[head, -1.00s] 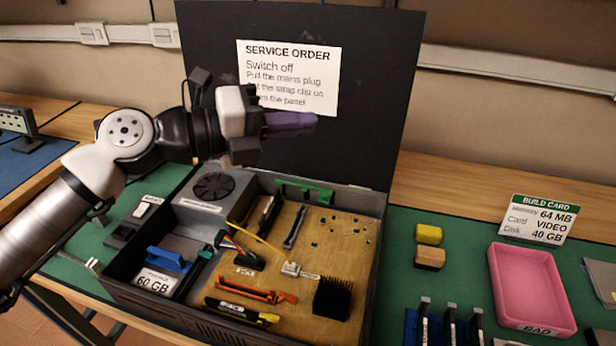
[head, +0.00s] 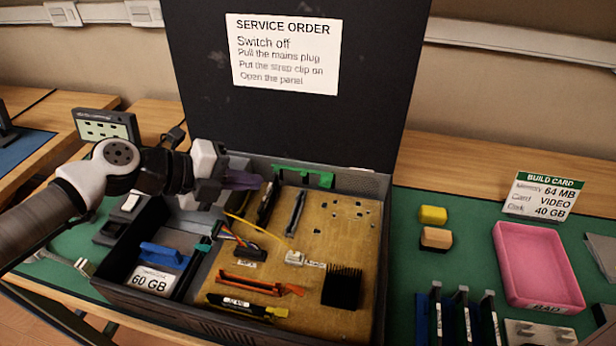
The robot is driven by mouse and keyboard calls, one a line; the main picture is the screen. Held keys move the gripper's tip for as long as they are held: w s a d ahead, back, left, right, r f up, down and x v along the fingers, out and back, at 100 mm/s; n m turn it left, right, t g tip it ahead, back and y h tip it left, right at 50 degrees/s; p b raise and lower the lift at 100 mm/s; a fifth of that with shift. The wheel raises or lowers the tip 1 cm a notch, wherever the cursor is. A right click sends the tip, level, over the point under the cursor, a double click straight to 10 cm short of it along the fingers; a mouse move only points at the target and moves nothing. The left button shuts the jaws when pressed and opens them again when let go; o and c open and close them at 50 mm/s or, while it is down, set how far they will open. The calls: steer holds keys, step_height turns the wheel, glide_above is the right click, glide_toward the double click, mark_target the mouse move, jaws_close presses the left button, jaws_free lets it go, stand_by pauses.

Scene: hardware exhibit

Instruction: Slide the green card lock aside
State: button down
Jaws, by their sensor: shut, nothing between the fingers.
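A bright green slotted piece (head: 304,177) stands along the back inner wall of the open computer case (head: 340,184). A smaller dark green piece (head: 203,246) sits beside the drive bay; I cannot tell for certain which of the two is the card lock. My gripper (head: 243,180) has purple fingers and is shut and empty. It hangs over the back left of the case, left of the bright green piece and apart from it. My gripper and arm hide much of the power unit at the back left corner.
The raised black lid (head: 370,100) stands behind the case with a service order sheet. Inside are a dark upright card (head: 268,203), an orange-latched slot (head: 250,286), a black heatsink (head: 342,287) and a blue-handled drive (head: 163,256). A pink tray (head: 540,265) lies right.

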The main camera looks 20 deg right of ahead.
steer(key=p, duration=0.1)
glide_toward(322, 181)
steer(key=shift+s+d+f, duration=0.2)
steer(key=shift+f, duration=0.2)
steer(key=shift+s+d+f, duration=0.15)
steer(key=shift+s+f, duration=0.05)
steer(key=shift+f, duration=0.25)
steer(key=shift+w+d+f+p, duration=0.15)
steer(key=shift+d+p, duration=0.25)
steer(key=shift+d, duration=0.7)
steer(key=shift+w+d+f+p, duration=0.1)
steer(key=shift+d+p, duration=0.3)
steer(key=shift+d, duration=0.65)
